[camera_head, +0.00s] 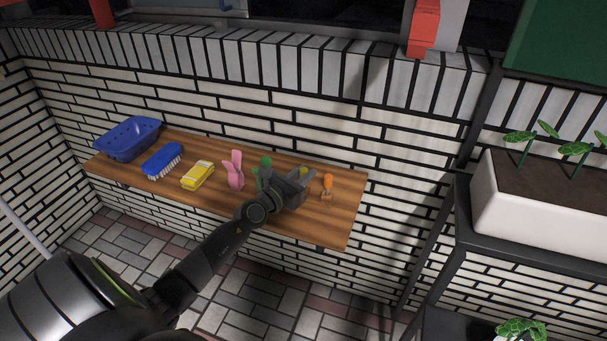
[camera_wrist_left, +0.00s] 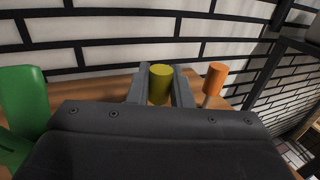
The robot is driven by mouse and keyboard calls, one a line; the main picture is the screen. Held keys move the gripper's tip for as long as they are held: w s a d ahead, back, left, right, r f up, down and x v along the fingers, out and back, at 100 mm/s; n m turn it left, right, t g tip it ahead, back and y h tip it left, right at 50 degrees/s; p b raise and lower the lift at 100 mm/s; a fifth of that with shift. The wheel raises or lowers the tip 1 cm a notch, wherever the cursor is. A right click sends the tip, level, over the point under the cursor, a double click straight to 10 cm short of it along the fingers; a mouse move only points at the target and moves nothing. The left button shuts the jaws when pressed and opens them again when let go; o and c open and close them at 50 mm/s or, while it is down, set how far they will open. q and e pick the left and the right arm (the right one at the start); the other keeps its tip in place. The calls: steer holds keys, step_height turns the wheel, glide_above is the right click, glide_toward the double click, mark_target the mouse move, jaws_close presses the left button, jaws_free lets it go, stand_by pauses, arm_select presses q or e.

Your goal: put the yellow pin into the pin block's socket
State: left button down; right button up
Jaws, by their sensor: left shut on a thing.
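The yellow pin (camera_wrist_left: 161,84) is a short dull-yellow cylinder, upright between the two grey fingers of my left gripper (camera_wrist_left: 161,88). In the head view, a bit of yellow pin (camera_head: 304,171) shows at the tips of my left gripper (camera_head: 301,177), over the right part of the wooden shelf (camera_head: 340,222). The left gripper is shut on the yellow pin. The pin's lower end is hidden in the wrist view. I cannot make out the pin block or its socket for sure. My right gripper is not in view.
An orange peg (camera_head: 328,180) stands just right of the gripper. Left of it are a green object (camera_head: 265,162), pink object (camera_head: 233,170), yellow sponge-like object (camera_head: 197,175), blue brush (camera_head: 162,160) and blue basket (camera_head: 128,138). A brick wall (camera_head: 335,115) backs the shelf.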

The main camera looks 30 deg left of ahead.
arm_select(q)
steer(key=c, duration=1.2)
jaws_free()
steer(key=shift+c, duration=0.2)
steer(key=shift+s, duration=0.2)
steer(key=shift+s+a, duration=0.15)
steer(key=shift+s, duration=1.15)
steer(key=shift+p, duration=0.3)
steer(key=shift+s+r+p, duration=0.3)
steer(key=shift+s+p, duration=0.15)
steer(key=shift+s, duration=0.05)
steer(key=s+d+r+p, duration=0.2)
steer(key=s+r+p, duration=0.1)
steer(key=s, duration=0.4)
steer(key=shift+s+r+p, duration=0.2)
steer(key=shift+s+p, duration=0.2)
steer(key=shift+p, duration=0.3)
